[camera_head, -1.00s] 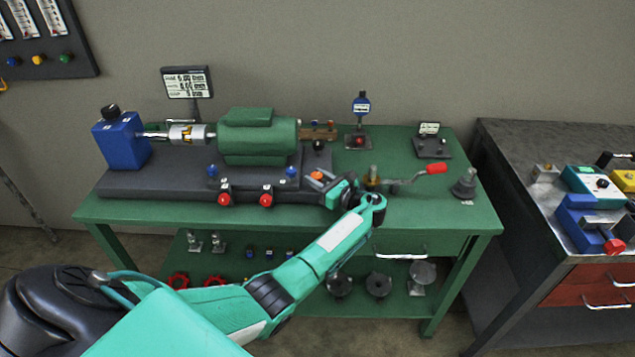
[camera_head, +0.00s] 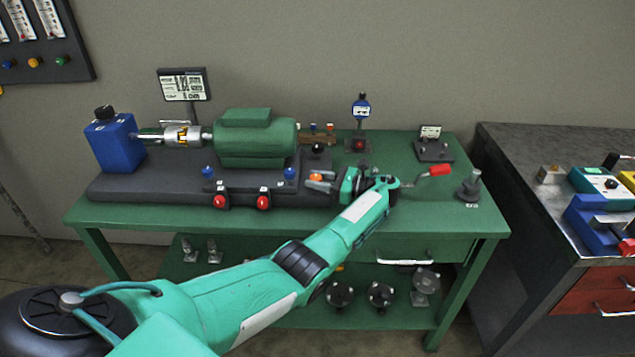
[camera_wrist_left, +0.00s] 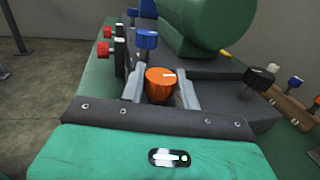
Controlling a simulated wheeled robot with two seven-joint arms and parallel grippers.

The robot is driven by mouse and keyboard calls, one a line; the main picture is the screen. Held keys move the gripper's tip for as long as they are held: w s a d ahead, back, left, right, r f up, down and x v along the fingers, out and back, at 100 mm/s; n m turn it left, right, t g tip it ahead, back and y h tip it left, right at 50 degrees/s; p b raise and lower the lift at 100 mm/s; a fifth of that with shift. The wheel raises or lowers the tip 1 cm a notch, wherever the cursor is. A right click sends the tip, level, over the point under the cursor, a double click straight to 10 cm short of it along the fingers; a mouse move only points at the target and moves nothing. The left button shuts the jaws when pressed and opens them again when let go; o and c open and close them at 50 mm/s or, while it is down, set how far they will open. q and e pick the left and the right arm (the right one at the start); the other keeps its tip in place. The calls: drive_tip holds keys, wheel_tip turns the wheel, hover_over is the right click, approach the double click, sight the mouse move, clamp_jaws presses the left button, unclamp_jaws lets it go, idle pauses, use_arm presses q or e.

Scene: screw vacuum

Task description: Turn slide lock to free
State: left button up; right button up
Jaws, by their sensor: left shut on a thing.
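An orange knob (camera_head: 316,178), which I take to be the slide lock, stands at the right end of the dark base on the green table. My left gripper (camera_head: 318,181) reaches it from the right, with its fingers low and level. In the left wrist view, the orange knob (camera_wrist_left: 160,84) sits between the two grey fingers (camera_wrist_left: 161,92), and the gripper is shut on it. A short white mark on the knob's top points right in that view. The gripper and wrist partly cover the base's right end. My right gripper is not in view.
A green motor (camera_head: 255,140) stands on the base behind. A black ball knob (camera_head: 317,149) is behind the gripper. A red-handled crank (camera_head: 440,169) lies just right of my wrist.

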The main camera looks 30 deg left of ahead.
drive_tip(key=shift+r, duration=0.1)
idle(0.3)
use_arm(q)
drive_tip(key=o, duration=1)
drive_tip(key=shift+c, duration=0.2)
drive_tip(key=shift+w+d, duration=0.1)
drive_tip(key=shift+d, duration=0.1)
drive_tip(key=b+v, duration=0.3)
drive_tip(key=v, duration=0.7)
drive_tip(key=shift+w+d+f+b, duration=0.1)
drive_tip(key=shift+b, duration=0.25)
drive_tip(key=b+v, duration=0.2)
drive_tip(key=b, duration=0.1)
drive_tip(key=shift+w+d+b, duration=0.1)
drive_tip(key=shift+d+b, duration=0.3)
drive_tip(key=shift+d, duration=0.15)
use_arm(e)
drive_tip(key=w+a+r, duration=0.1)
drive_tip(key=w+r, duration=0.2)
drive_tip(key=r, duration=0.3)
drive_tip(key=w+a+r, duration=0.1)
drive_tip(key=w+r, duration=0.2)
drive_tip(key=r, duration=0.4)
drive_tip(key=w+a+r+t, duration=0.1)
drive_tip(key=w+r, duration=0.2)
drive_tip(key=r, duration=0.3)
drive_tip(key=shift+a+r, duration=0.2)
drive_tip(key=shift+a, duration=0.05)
